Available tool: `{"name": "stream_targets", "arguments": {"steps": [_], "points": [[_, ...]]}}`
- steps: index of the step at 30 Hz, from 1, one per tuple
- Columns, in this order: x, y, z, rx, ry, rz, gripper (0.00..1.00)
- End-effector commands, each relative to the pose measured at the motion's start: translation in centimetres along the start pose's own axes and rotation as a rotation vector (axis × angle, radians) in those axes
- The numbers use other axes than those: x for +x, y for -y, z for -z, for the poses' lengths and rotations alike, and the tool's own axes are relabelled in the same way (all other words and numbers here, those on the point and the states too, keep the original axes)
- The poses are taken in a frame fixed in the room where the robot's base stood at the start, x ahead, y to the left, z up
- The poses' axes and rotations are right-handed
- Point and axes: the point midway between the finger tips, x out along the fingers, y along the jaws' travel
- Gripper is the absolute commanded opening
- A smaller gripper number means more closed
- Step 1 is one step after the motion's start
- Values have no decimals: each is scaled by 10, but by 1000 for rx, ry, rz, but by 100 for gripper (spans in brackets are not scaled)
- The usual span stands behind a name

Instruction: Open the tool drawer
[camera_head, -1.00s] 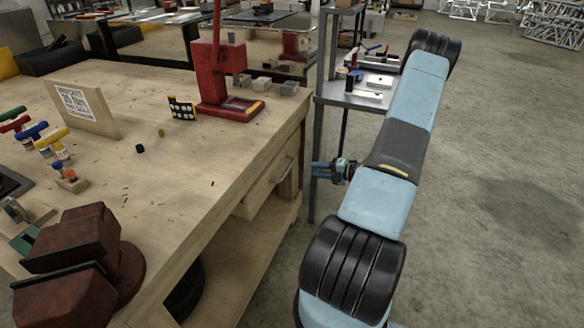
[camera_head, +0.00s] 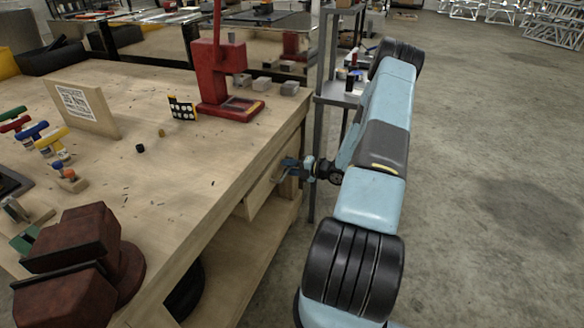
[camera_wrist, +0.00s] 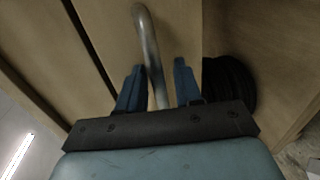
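My gripper hides most of the handle in the head view.
The wooden workbench (camera_head: 200,170) carries a red press (camera_head: 222,75), a dark red vise (camera_head: 80,262) and several coloured-handled tools. A metal shelf rack (camera_head: 326,100) stands close behind my arm. The concrete floor to the right is clear.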

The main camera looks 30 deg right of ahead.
Motion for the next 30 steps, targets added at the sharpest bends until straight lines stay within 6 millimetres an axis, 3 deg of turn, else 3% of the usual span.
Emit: {"name": "stream_targets", "arguments": {"steps": [6, 17, 27, 28, 30], "points": [[0, 0, 0, 0, 0, 0, 33], [0, 0, 0, 0, 0, 1, 0], [-1, 1, 0, 1, 0, 2, 0], [-10, 3, -13, -3, 2, 3, 0], [-6, 2, -6, 0, 2, 3, 0]]}}
